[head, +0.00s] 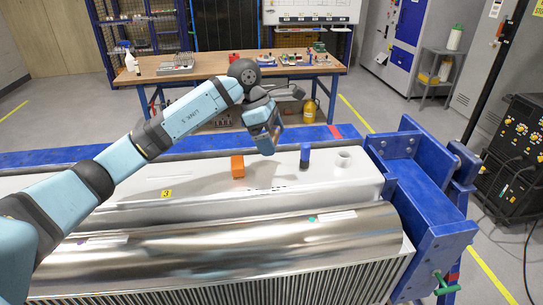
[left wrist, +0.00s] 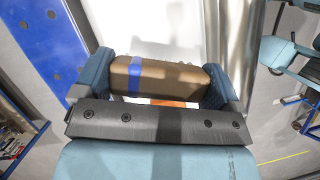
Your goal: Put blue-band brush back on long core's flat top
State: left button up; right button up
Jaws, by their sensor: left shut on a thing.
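My left gripper (head: 268,146) is over the flat top of the long core (head: 205,188) in the head view, between an orange block and a blue cylinder. In the left wrist view, the left gripper (left wrist: 160,82) is shut on a brown brush with a blue band (left wrist: 134,74). The brush lies crosswise between the two fingers, its band nearer the left finger. In the head view the brush is mostly hidden by the gripper. I cannot tell whether the brush touches the top. My right gripper is not in view.
The orange block (head: 237,166), blue cylinder (head: 305,156) and white ring (head: 343,159) stand on the flat top. A shiny rounded core (head: 220,243) lies in front. A blue end frame (head: 420,185) rises at right. Bare top lies left of the orange block.

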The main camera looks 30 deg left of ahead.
aim_at(276, 171)
pick_arm(q)
notch_tip(276, 171, down, 3)
jog(key=shift+r, duration=0.2)
jog(key=shift+f+p, duration=0.6)
jog(key=shift+f, duration=1.6)
jog(key=shift+f, duration=0.15)
jog(key=o, duration=0.6)
